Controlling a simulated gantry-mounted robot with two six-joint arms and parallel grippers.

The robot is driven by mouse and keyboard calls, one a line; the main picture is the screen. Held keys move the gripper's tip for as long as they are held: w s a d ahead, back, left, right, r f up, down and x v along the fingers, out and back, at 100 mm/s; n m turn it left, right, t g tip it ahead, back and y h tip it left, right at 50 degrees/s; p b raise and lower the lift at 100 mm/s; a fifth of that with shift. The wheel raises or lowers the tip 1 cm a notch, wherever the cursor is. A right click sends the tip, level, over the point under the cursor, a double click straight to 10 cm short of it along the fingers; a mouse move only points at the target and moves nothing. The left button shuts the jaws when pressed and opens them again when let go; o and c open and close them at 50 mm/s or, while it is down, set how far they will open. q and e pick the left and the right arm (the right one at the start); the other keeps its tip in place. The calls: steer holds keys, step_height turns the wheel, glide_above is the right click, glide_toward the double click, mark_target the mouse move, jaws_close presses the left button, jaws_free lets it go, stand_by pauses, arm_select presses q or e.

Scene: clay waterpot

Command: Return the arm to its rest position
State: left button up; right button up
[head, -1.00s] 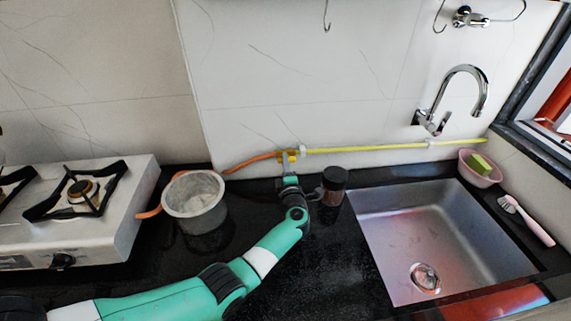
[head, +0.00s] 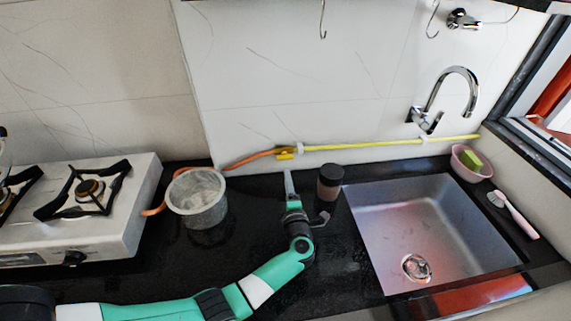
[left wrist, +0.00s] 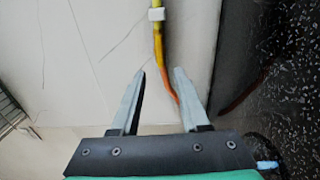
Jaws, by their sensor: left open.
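My left arm (head: 276,272) reaches in from the lower left, over the black counter. My left gripper (head: 288,174) points at the back wall, just below the yellow valve (head: 285,154) on the gas pipe, and looks apart from it. In the left wrist view, the two fingers of the left gripper (left wrist: 160,72) are spread with nothing between them. Behind them the yellow and orange pipe (left wrist: 158,45) runs along the pale wall. My right gripper is not in view.
A grey pot (head: 197,202) stands left of the arm, beside a white gas stove (head: 130,215). A dark-lidded jar (head: 331,183) stands close to the right of the gripper. The sink (head: 430,220) and chrome tap (head: 455,72) are farther right.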

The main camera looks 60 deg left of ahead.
arm_select(q)
steer(key=shift+v, duration=1)
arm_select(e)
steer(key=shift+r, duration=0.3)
